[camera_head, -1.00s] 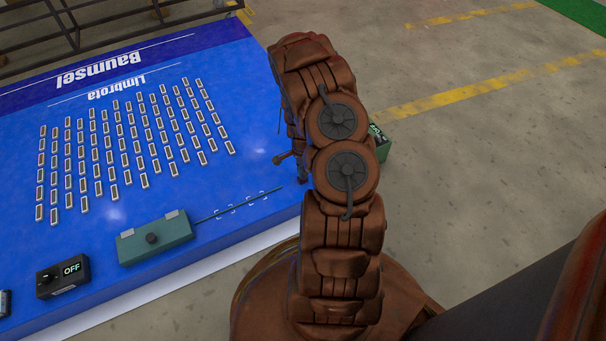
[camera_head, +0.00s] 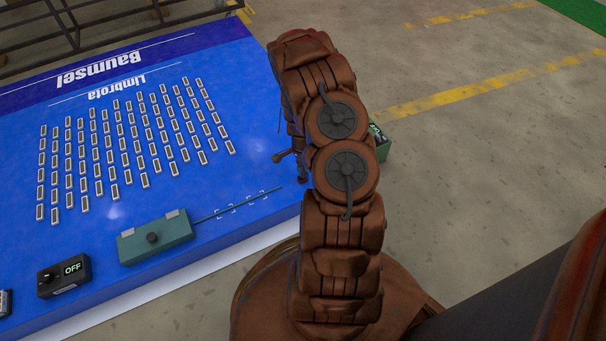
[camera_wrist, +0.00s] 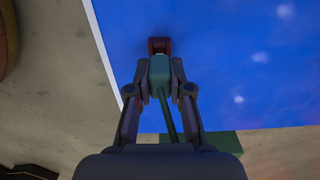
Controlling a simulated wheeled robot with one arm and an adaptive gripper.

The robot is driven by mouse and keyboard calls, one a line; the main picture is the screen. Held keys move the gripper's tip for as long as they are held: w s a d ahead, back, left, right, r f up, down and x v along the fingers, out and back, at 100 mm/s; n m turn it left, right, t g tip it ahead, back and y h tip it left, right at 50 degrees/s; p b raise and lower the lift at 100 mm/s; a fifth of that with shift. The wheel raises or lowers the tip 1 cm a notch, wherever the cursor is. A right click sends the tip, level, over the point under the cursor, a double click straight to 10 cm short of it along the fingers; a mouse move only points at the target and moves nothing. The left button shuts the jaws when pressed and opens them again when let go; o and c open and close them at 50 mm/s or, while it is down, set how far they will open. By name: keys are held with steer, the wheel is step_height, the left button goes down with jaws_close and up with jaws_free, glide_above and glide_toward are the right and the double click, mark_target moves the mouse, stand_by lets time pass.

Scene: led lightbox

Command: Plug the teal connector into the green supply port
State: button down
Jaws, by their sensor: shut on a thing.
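In the wrist view my gripper (camera_wrist: 160,84) is shut on the teal connector (camera_wrist: 159,70), with a finger on each side. A green cable (camera_wrist: 167,118) runs from the connector back toward the palm. A reddish-brown block (camera_wrist: 159,46) shows at the connector's front end; I cannot tell if it is part of it. Blue panel surface lies behind it. A green box (camera_head: 384,148) with a small lit display stands right of my arm, mostly hidden; no port on it shows. A green surface (camera_wrist: 228,142) is behind my gripper in the wrist view. The head view mostly hides my gripper.
The blue panel (camera_head: 232,95) carries rows of small light strips. A black switch box reading OFF (camera_head: 63,277) is at lower left. Bare floor lies right.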

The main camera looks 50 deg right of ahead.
steer(key=shift+r, duration=0.1)
steer(key=shift+r+p, duration=0.95)
steer(key=shift+r, duration=1)
